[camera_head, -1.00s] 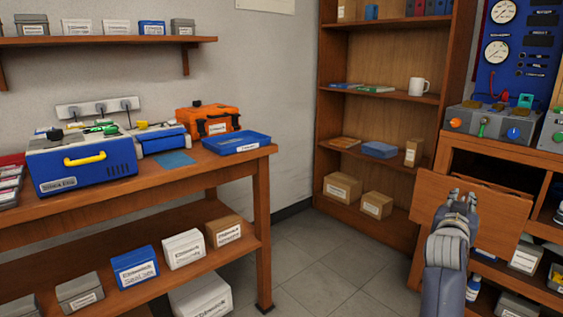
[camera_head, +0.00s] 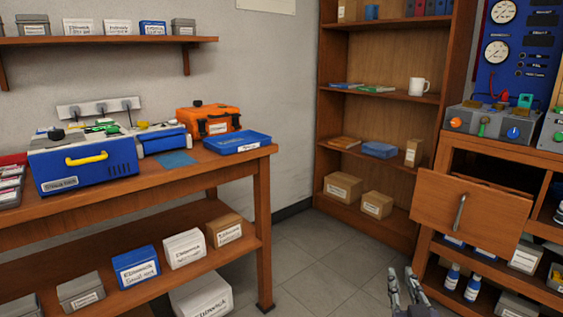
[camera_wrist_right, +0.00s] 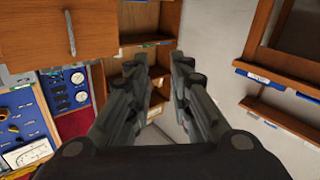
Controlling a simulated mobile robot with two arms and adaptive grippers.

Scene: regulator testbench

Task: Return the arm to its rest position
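My right gripper (camera_head: 406,280) is low in the head view, in front of the floor and left of the cabinet with the open drawer. In the right wrist view my right gripper (camera_wrist_right: 160,65) shows two separated fingers with nothing between them. The drawer (camera_head: 472,207) of the right cabinet stands pulled out, with a metal handle (camera_head: 460,212) on its front. The drawer front also shows in the wrist view (camera_wrist_right: 90,22). The gripper is apart from the handle. My left gripper is not in view.
A wooden bench (camera_head: 263,220) with a blue tray (camera_head: 237,142) stands at left. A tall bookshelf (camera_head: 318,100) is at the back. Grey floor (camera_head: 330,270) is free between them. A blue gauge panel (camera_head: 525,50) stands above the cabinet at right.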

